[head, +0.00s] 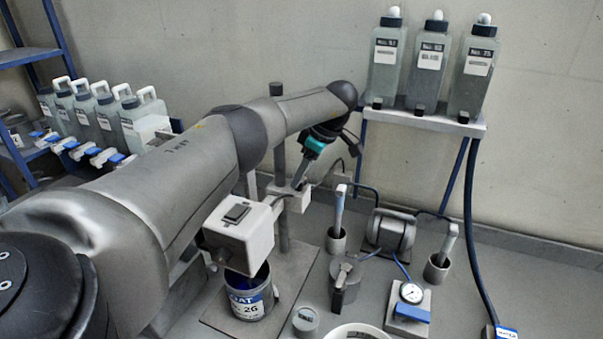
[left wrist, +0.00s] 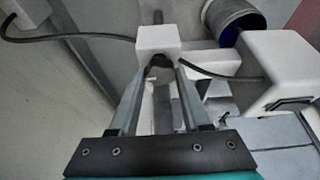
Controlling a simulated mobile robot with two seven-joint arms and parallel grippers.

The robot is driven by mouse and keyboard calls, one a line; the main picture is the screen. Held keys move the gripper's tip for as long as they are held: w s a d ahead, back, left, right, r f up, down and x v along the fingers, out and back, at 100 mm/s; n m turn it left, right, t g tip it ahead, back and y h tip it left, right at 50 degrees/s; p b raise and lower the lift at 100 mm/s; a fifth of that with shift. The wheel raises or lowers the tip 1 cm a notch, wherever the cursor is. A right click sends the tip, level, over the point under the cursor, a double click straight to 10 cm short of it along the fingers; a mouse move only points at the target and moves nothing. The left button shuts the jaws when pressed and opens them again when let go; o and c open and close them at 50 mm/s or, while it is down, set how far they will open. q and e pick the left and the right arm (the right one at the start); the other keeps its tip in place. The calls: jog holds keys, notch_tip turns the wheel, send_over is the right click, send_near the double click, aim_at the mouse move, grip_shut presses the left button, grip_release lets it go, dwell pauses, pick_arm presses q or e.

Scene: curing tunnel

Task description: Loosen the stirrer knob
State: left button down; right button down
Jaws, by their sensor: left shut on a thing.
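The stirrer's white motor head (head: 238,228) sits on a stand, above an open can (head: 252,300) labelled "26". A white clamp block (head: 292,198) joins it to the upright post (head: 280,150). My left gripper (head: 297,186) reaches in from the left, its fingers pointing down at the clamp block. In the left wrist view the fingers (left wrist: 164,68) are closed on the grey stirrer knob (left wrist: 160,72) at the white block (left wrist: 158,36). The fingers hide part of the knob. The motor head (left wrist: 290,70) and can (left wrist: 233,18) show at the right. My right gripper is out of view.
Labelled bottles (head: 428,60) stand on a wall shelf (head: 430,122) at the upper right. Several jugs (head: 110,120) line the left. A pressure gauge (head: 411,293), a pump (head: 390,230) and cups with upright tools (head: 337,240) stand right of the stirrer.

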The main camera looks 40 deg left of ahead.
pick_arm(q)
jog(key=shift+c, duration=1.8)
grip_release()
jog(key=v, duration=1.5)
jog(key=shift+r, duration=0.1)
